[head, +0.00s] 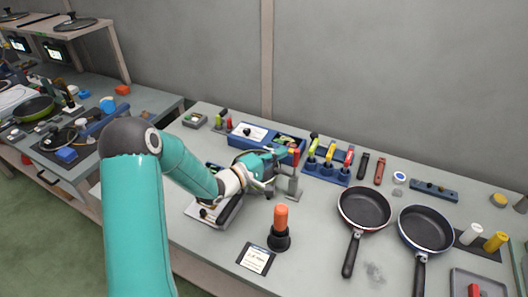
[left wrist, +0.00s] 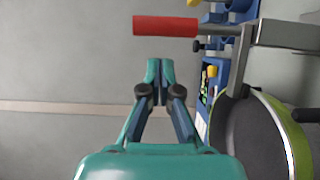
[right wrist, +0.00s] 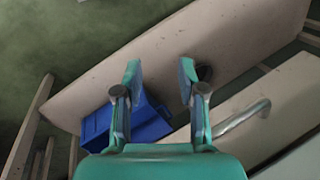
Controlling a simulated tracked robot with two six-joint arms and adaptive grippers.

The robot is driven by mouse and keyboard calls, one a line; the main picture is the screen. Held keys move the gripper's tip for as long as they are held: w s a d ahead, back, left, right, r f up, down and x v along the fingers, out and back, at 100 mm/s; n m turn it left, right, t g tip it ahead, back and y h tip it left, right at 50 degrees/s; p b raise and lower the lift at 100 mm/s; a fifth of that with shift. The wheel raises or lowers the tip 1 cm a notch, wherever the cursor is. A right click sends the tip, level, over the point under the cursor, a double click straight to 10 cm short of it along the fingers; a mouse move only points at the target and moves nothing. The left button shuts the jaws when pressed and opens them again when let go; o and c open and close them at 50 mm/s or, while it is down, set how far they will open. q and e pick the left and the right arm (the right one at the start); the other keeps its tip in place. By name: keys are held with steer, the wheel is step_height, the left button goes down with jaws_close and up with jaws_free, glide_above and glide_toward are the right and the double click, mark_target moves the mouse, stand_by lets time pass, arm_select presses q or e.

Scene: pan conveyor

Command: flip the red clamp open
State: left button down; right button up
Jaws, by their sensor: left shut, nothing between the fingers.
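The red clamp handle (head: 296,157) stands up from a grey metal clamp post (head: 293,185) on the table, just right of my left gripper in the head view. In the left wrist view the red handle (left wrist: 165,26) lies across the picture beyond the fingertips, apart from them, joined to a grey metal arm (left wrist: 245,33). My left gripper (head: 275,163) is shut and empty; its fingertips show together in the left wrist view (left wrist: 159,62). My right gripper (right wrist: 158,75) is open and empty, away from the clamp.
A green-rimmed pan (left wrist: 262,135) is close beside the left gripper. An orange-topped black stand (head: 280,225) is in front of the clamp. A blue tool rack (head: 327,168) stands behind, and two pans (head: 364,208) lie to the right. A blue bin (right wrist: 148,118) is near my right gripper.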

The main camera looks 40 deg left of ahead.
arm_select(q)
steer(key=shift+d, duration=0.95)
arm_select(e)
steer(key=shift+r, duration=0.3)
